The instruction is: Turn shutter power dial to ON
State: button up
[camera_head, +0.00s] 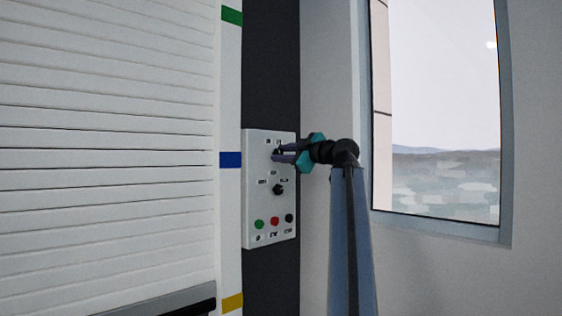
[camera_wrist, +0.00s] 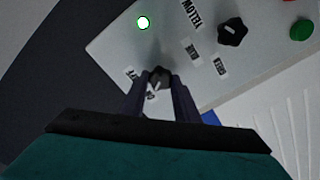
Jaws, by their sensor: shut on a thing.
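A pale control panel (camera_head: 251,180) is mounted on a dark strip of wall beside the shutter. Its upper dial (camera_wrist: 158,76), a small dark knob, sits between my fingertips in the wrist view. My gripper (camera_head: 281,153) reaches in from the right and is shut on this dial, covering most of it in the head view. A white pointer mark shows on the dial, but the small labels beside it are too blurred to read. A second dark dial (camera_head: 278,189) sits lower and is untouched.
Green (camera_head: 259,224), red (camera_head: 275,221) and black (camera_head: 290,217) buttons line the panel's bottom. A white slatted shutter (camera_head: 105,130) fills the left. A window (camera_head: 440,110) is at the right. The space in front of the lower panel is clear.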

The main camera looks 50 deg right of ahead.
jog(key=shift+r+n, duration=0.2)
jog(key=shift+n, duration=0.1)
jog(key=o, duration=1)
jog(key=shift+o, duration=0.2)
jog(key=shift+f, duration=0.15)
jog(key=s+a, duration=0.1)
jog(key=s, duration=1.2)
jog(key=shift+s, duration=0.35)
